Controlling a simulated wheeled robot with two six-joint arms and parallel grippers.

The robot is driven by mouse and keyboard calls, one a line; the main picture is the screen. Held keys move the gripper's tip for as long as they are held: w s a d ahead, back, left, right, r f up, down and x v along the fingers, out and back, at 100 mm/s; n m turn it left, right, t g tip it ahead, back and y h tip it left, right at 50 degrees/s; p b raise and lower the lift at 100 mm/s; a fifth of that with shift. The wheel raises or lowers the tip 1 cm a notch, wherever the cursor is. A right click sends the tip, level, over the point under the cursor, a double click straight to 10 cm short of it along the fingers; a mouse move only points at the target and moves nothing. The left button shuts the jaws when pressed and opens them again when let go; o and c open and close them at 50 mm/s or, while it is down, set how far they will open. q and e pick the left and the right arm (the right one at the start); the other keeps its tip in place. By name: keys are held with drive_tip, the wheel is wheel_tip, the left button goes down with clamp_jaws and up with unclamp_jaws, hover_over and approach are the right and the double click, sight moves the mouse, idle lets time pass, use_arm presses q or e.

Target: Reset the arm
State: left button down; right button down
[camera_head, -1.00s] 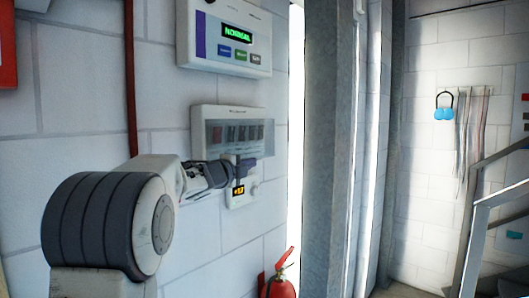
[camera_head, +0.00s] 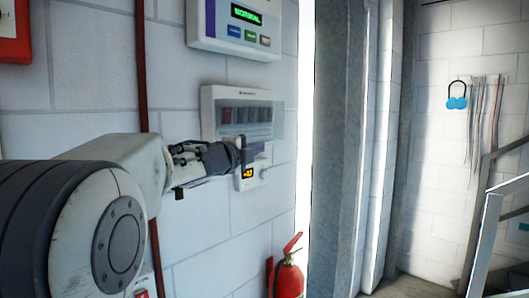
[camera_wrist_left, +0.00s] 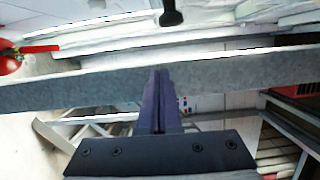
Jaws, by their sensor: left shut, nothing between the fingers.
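My left arm comes in from the left in the head view. Its gripper (camera_head: 242,154) is in front of the lower wall panel (camera_head: 222,97), a white box with a row of dark switches behind a clear cover. A small unit with an orange display (camera_head: 248,173) shows just below the gripper. In the left wrist view the two fingers (camera_wrist_left: 160,84) are together with nothing between them. I cannot tell whether the fingertips touch the panel in the head view. My right gripper is not in view.
An upper panel (camera_head: 240,44) with a green display hangs above. A red fire extinguisher (camera_head: 288,276) stands below, also seen in the left wrist view (camera_wrist_left: 10,62). A grey column (camera_head: 336,150) is to the right. A stair railing (camera_head: 484,225) is at far right.

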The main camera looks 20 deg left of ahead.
use_arm(q)
drive_tip(key=s+d+f+n+g+y, duration=0.1)
drive_tip(key=s+d+f+n+g, duration=0.3)
drive_tip(key=d+f, duration=0.5)
drive_tip(key=s+d+f+n+g, duration=0.2)
drive_tip(key=s+d+f+n, duration=0.35)
drive_tip(key=f, duration=0.55)
drive_tip(key=s+d+f+n+g, duration=0.1)
drive_tip(key=s+d+f+g, duration=0.2)
drive_tip(key=s, duration=0.6)
drive_tip(key=s+d+f+g, duration=0.3)
drive_tip(key=s+f+g, duration=0.2)
drive_tip(key=s+f, duration=0.3)
drive_tip(key=s+d+f+n+g, duration=0.1)
drive_tip(key=s+d+f+g, duration=0.2)
drive_tip(key=s+f, duration=0.3)
drive_tip(key=s+g, duration=0.1)
drive_tip(key=s, duration=0.4)
drive_tip(key=shift+s+d+n, duration=0.3)
drive_tip(key=shift+d+n, duration=0.05)
drive_tip(key=shift+d, duration=0.05)
